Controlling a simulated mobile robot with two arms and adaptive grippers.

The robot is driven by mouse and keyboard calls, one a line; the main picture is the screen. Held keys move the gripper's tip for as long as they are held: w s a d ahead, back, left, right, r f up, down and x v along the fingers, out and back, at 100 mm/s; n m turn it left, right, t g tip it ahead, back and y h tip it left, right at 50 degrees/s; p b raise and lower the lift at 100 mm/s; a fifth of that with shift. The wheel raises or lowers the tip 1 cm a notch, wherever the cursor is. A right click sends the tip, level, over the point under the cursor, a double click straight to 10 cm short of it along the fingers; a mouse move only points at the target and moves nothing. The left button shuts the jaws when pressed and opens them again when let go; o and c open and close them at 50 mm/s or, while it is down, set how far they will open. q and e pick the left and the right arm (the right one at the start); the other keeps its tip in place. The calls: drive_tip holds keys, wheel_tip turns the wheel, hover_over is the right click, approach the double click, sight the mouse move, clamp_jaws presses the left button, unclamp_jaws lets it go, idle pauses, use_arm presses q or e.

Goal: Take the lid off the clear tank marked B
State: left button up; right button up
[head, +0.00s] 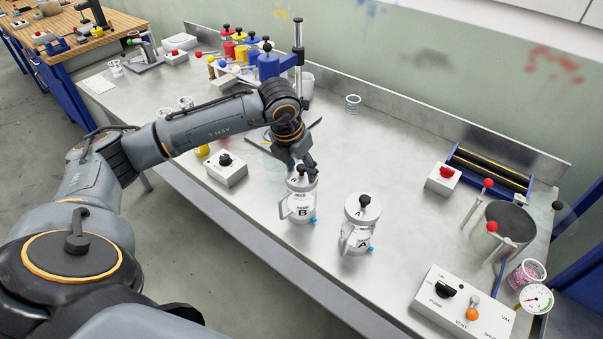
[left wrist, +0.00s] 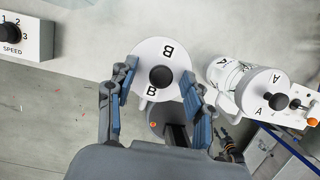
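The clear tank marked B (head: 299,208) stands upright on the metal bench, with a side handle and a blue fitting low on its right. Its white lid (head: 299,184) is on top and partly hidden by my gripper. In the left wrist view the lid (left wrist: 172,57) shows two B marks and a dark round knob (left wrist: 161,77). My left gripper (head: 302,167) is just above the lid, pointing down. My right gripper is not in view.
Tank A (head: 357,232) stands close to the right of tank B, its lid (head: 363,208) on. A speed control box (head: 226,168) is to the left. A vent control box (head: 463,302) and a grey cylindrical pot (head: 510,222) are at the right. The bench behind the tanks is mostly clear.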

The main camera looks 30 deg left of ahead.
use_arm(q)
drive_tip(key=shift+s+d+f, duration=0.1)
drive_tip(key=shift+s, duration=0.05)
drive_tip(key=c, duration=0.7)
drive_tip(key=shift+f, duration=0.1)
clamp_jaws()
drive_tip(key=shift+s, duration=0.1)
